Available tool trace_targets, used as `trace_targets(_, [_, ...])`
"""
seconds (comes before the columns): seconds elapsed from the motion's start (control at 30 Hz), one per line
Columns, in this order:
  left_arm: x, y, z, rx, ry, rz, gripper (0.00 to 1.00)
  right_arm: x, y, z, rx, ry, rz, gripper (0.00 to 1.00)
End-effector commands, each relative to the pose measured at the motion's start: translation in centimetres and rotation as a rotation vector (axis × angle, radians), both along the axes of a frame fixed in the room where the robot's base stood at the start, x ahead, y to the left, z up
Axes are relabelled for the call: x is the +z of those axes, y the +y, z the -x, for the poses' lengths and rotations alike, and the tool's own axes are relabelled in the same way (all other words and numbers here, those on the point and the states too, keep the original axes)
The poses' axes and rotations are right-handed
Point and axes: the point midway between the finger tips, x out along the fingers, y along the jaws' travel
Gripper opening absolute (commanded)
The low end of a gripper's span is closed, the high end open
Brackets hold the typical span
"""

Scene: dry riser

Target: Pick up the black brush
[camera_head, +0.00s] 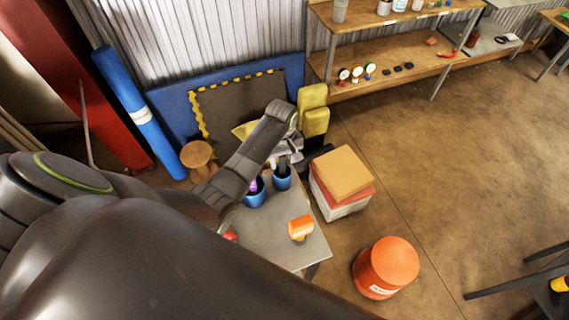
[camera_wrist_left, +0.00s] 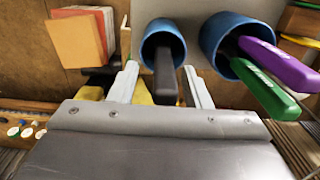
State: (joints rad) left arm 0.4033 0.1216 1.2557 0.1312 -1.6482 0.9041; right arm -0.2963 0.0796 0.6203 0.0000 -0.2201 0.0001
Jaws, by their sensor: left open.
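The black brush (camera_wrist_left: 165,78) stands handle up in the smaller blue cup (camera_wrist_left: 163,30). In the head view its dark handle (camera_head: 282,168) rises from the right-hand blue cup (camera_head: 282,182) on the grey table (camera_head: 265,228). My left gripper (camera_head: 289,156) is over this cup. In the left wrist view, my left gripper (camera_wrist_left: 160,70) is open, with one finger on each side of the brush handle. A gap shows on both sides of the handle, so it is not clamped. The brush's lower end is hidden in the cup.
A second blue cup (camera_head: 256,198) beside it holds tools with purple (camera_wrist_left: 280,64) and green (camera_wrist_left: 265,92) handles. An orange object (camera_head: 300,226) sits near the table's front corner. Stacked boxes (camera_head: 341,176) stand right of the table, with an orange drum (camera_head: 386,266) nearer.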

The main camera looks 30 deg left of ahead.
Motion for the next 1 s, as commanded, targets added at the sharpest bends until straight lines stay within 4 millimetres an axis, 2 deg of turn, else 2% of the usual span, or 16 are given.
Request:
trace_targets(0.13, [0.0, 0.0, 0.0, 0.0, 0.001, 0.001, 0.44, 0.0, 0.1, -0.9, 0.002, -0.012, -0.001, 0.36])
trace_targets(0.17, [0.0, 0.0, 0.0, 0.0, 0.001, 0.001, 0.41, 0.0, 0.1, -0.8, 0.002, -0.011, -0.001, 0.36])
trace_targets(0.4, [0.0, 0.0, 0.0, 0.0, 0.001, 0.001, 0.1, 0.0, -0.1, 1.1, -0.002, 0.014, 0.001, 0.36])
trace_targets(0.5, [0.0, 0.0, 0.0, 0.0, 0.001, 0.001, 0.0, 0.0, -0.1, 1.2, -0.003, 0.016, 0.001, 0.36])
trace_targets(0.83, [0.0, 0.0, 0.0, 0.0, 0.002, 0.001, 0.0, 0.0, -0.1, 0.4, -0.001, 0.005, 0.001, 0.36])
trace_targets(1.0, [1.2, 0.0, -0.1, 0.0, -0.001, 0.001, 0.0, -0.4, -0.1, 0.3, 0.0, 0.004, 0.001, 0.36])
